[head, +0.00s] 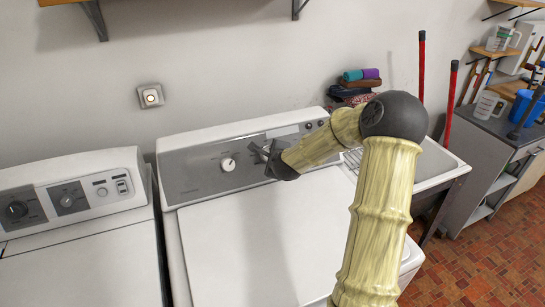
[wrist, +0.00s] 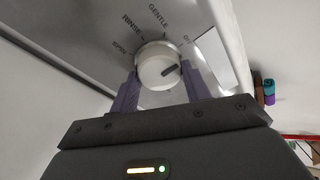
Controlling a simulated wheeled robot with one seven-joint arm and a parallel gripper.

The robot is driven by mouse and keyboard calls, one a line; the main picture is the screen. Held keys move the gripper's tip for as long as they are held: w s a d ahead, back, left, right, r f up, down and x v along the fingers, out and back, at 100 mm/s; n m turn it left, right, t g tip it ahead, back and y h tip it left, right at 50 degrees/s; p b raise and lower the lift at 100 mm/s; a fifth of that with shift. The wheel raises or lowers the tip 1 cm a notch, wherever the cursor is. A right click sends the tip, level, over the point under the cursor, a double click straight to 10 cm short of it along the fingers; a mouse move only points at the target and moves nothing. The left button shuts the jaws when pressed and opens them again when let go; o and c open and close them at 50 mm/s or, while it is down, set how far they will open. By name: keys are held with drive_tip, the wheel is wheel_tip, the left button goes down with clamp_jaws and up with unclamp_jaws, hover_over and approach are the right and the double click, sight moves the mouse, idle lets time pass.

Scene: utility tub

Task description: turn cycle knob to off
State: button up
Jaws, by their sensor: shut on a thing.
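The cycle knob (wrist: 157,75) is a round pale knob on a grey panel, seen close in the wrist view. The words SPIN, RINSE and GENTLE, and a partly cut-off word starting with O, arc around it. A short dark mark on its face lies right of centre and slants up to the right. My gripper (wrist: 158,82) is shut on the knob, one finger on each side. In the head view my gripper (head: 263,152) is at the washer's control panel and hides what it holds.
The panel belongs to a white washer (head: 245,235). Another white knob (head: 228,164) shows just left of my gripper. A second white machine (head: 85,265) stands at left. A sink (head: 432,165) and stacked folded cloths (head: 360,82) are at right.

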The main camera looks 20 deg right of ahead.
idle(0.3)
drive_tip(key=o, duration=1)
drive_tip(key=shift+s, duration=0.1)
drive_tip(key=v, duration=1.7)
drive_tip(key=shift+p, duration=0.35)
drive_tip(key=shift+s+a, duration=0.1)
